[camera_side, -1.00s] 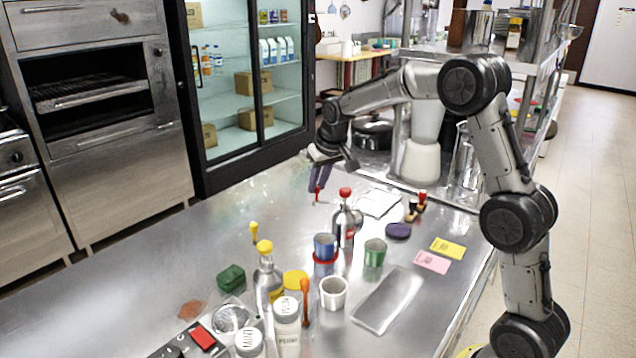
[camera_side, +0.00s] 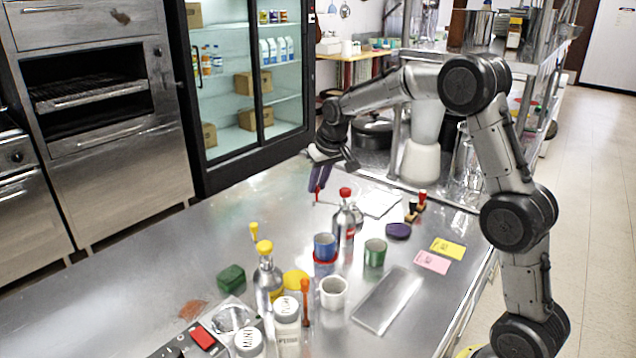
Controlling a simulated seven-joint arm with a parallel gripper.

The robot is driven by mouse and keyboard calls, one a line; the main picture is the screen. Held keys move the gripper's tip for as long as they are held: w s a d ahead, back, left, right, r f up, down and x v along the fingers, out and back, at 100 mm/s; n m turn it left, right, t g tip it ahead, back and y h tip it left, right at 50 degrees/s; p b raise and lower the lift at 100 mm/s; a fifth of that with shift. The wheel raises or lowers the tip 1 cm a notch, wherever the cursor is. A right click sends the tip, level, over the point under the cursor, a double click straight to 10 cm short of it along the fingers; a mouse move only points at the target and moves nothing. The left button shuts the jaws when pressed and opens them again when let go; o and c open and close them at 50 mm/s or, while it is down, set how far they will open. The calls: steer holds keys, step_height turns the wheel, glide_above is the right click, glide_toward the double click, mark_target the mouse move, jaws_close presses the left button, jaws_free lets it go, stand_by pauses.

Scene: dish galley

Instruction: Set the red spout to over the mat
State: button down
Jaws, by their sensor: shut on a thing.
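My gripper (camera_side: 319,180) is at the far side of the steel table, pointing down, its dark purple fingers shut on a small thin red piece, which looks like the red spout (camera_side: 317,197). The red spout hangs below the fingertips; whether its lower end touches the table is hard to tell. It is left of a steel bottle (camera_side: 346,217) with a red top. I cannot tell for sure which flat thing is the mat: a grey rectangular sheet (camera_side: 388,300) lies at the front right, and a white flat piece (camera_side: 379,203) lies right of my gripper.
Stacked blue cups (camera_side: 325,245), a green cup (camera_side: 375,252), a white cup (camera_side: 333,291) and a yellow-topped bottle (camera_side: 267,280) crowd the middle. White-lidded jars (camera_side: 287,325) stand in front. Pink (camera_side: 432,263) and yellow (camera_side: 447,247) cards lie right. The table's left part is mostly clear.

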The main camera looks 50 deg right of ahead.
steer(key=shift+a+r+n, duration=0.1)
steer(key=shift+n, duration=0.2)
steer(key=s+a+n+g+y, duration=0.1)
steer(key=s+a+n+y, duration=0.2)
steer(key=n, duration=0.9)
steer(key=shift+s+y, duration=0.9)
steer(key=shift+s, duration=0.75)
steer(key=shift+a+n, duration=0.1)
steer(key=shift+n, duration=0.2)
steer(key=c, duration=0.8)
jaws_free()
steer(key=shift+o, duration=0.2)
steer(key=v, duration=1.3)
steer(key=shift+r, duration=0.35)
